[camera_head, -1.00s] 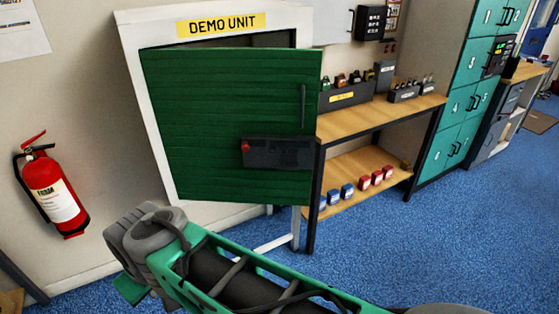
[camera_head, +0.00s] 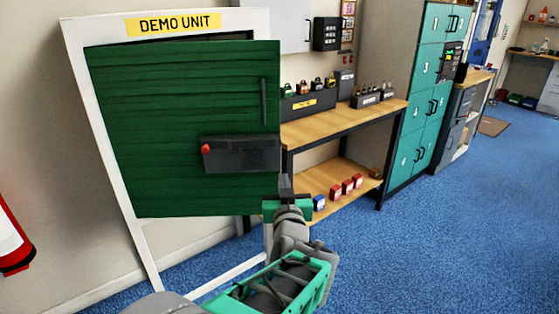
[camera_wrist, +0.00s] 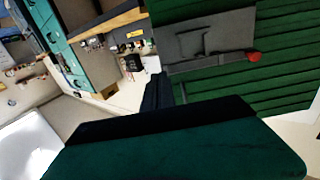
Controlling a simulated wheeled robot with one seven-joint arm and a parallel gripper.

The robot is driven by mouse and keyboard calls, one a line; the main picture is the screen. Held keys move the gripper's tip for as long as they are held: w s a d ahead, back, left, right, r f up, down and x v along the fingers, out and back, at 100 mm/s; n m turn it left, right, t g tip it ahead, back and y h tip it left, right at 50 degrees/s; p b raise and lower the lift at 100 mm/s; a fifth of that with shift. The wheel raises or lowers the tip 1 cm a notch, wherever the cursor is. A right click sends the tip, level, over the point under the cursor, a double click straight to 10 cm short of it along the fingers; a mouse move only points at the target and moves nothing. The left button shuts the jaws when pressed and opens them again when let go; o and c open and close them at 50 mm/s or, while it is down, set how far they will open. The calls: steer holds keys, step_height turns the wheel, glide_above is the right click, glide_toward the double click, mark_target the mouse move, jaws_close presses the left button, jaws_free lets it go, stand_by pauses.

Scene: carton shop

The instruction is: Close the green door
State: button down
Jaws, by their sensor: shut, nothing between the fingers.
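The green door (camera_head: 150,120) hangs in the white frame (camera_head: 85,110) under the DEMO UNIT sign. It stands partly open, with a dark gap along its top edge. It carries a dark lock box (camera_head: 245,155) with a red knob and a thin vertical handle (camera_head: 264,102). My gripper (camera_head: 285,183) is shut and empty, close to the door's lower right corner. I cannot tell whether it touches the door. In the wrist view the door (camera_wrist: 285,85) and its lock box (camera_wrist: 215,40) fill the upper right, ahead of my gripper (camera_wrist: 158,92).
A wooden workbench (camera_head: 335,125) with padlocks stands right of the door, its lower shelf (camera_head: 335,180) near my gripper. Teal lockers (camera_head: 425,100) stand further right. A red extinguisher (camera_head: 12,240) is at the left edge. Blue floor (camera_head: 430,250) is clear at the right.

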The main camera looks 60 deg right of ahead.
mark_target(279, 153)
steer(key=p+x, duration=0.2)
steer(key=x, duration=1.1)
steer(key=shift+w+a+f+p, duration=0.1)
steer(key=shift+p, duration=0.2)
